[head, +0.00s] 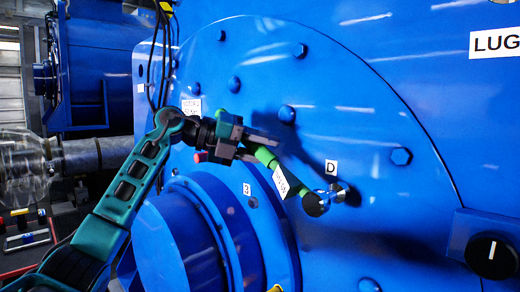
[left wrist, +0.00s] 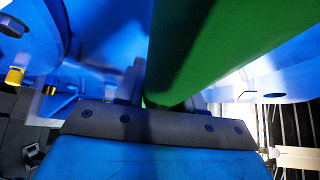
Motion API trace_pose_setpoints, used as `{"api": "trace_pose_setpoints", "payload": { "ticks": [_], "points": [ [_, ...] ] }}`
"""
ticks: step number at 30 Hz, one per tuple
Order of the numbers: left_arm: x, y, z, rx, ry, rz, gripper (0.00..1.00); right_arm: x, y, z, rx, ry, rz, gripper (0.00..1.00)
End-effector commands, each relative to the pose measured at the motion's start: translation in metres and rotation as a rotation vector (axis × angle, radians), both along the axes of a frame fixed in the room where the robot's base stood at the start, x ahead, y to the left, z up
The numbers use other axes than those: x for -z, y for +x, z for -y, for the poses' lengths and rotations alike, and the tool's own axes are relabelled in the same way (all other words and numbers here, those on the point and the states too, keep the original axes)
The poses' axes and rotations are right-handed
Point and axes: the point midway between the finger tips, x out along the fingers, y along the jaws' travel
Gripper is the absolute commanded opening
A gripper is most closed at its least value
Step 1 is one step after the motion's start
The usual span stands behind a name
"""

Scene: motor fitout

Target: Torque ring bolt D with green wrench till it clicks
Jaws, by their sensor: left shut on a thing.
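The green wrench (head: 265,157) has a white tag on its shaft and a dark round head with a shiny socket end. My left gripper (head: 254,147) is shut on its green handle, which also fills the upper middle of the left wrist view (left wrist: 215,45). The wrench slants down to the right. Its head is at ring bolt D (head: 341,191), just below the white D label (head: 331,167). The head covers part of the bolt, and I cannot tell how fully it is seated. My right gripper is out of view.
The big blue motor face (head: 330,90) carries several other bolts, such as one at the right (head: 401,156). A round blue hub (head: 190,235) bulges out below my left arm. A black switch (head: 491,251) sits at lower right. Dark cables hang at upper left.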

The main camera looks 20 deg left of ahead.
Motion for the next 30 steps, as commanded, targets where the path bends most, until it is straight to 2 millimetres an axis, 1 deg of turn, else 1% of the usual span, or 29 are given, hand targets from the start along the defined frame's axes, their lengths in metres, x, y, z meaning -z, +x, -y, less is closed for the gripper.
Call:
{"api": "trace_pose_setpoints", "payload": {
  "ticks": [1,6,12,30],
  "points": [
    [-0.004,0.001,0.001,0.000,-0.005,0.007,0.00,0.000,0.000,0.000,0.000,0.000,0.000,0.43],
    [-0.004,0.004,0.002,-0.001,-0.004,0.006,0.00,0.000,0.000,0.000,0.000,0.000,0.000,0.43],
    [-0.005,0.003,0.003,0.000,0.006,0.011,0.00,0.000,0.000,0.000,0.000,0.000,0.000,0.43],
    [-0.022,-0.001,0.012,-0.001,0.122,0.058,0.00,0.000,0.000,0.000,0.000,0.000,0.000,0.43]
  ]
}}
